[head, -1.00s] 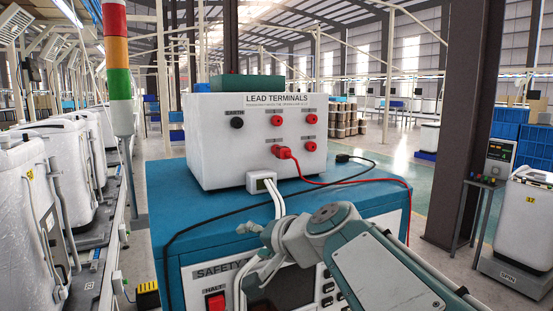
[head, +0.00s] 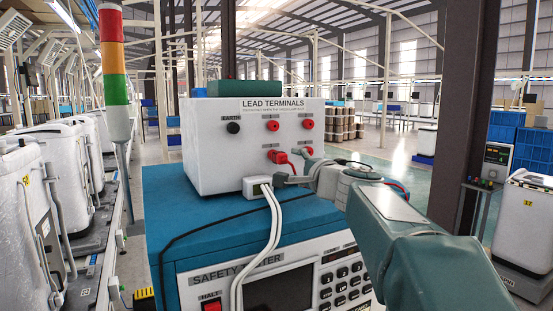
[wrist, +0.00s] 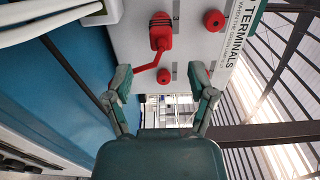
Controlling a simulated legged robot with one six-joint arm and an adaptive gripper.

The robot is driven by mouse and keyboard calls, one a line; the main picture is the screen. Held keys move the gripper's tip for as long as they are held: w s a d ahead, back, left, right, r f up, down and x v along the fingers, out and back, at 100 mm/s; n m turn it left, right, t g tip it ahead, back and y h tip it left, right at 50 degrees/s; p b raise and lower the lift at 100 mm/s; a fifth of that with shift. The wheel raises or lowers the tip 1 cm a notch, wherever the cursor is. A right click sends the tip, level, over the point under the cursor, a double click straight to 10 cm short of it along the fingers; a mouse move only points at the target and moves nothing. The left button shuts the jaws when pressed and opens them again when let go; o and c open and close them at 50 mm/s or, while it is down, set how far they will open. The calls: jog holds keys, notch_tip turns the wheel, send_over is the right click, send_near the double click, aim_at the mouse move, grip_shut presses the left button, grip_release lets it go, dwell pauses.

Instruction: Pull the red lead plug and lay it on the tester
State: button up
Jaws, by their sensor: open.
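The red lead plug (head: 278,157) sits in the lower left red socket of the white lead terminals box (head: 210,170). In the wrist view the plug (wrist: 160,32) is above the fingertips, with its red lead bending down and left. The box stands on the blue top of the safety tester (head: 185,218). My gripper (head: 294,168) is in front of the panel, just right of the plug. In the wrist view its fingers (wrist: 162,76) are apart, with the lower right red socket (wrist: 165,76) showing between them. Nothing is between the fingers; the plug is not held.
White cables (head: 268,235) run from a small white block (head: 256,187) down the tester's front. A black cable (head: 200,232) crosses the blue top. The top left of my arm is mostly clear. A signal tower (head: 114,70) stands at left.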

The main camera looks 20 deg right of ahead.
aim_at(284, 160)
jog(key=w, duration=0.8)
jog(key=shift+w+a, duration=0.1)
jog(key=shift+a, duration=0.15)
jog(key=shift+r, duration=0.1)
dwell(0.3)
dwell(0.5)
grip_shut()
jog(key=shift+s, duration=0.2)
jog(key=shift+s+d, duration=0.1)
jog(key=shift+s, duration=2.75)
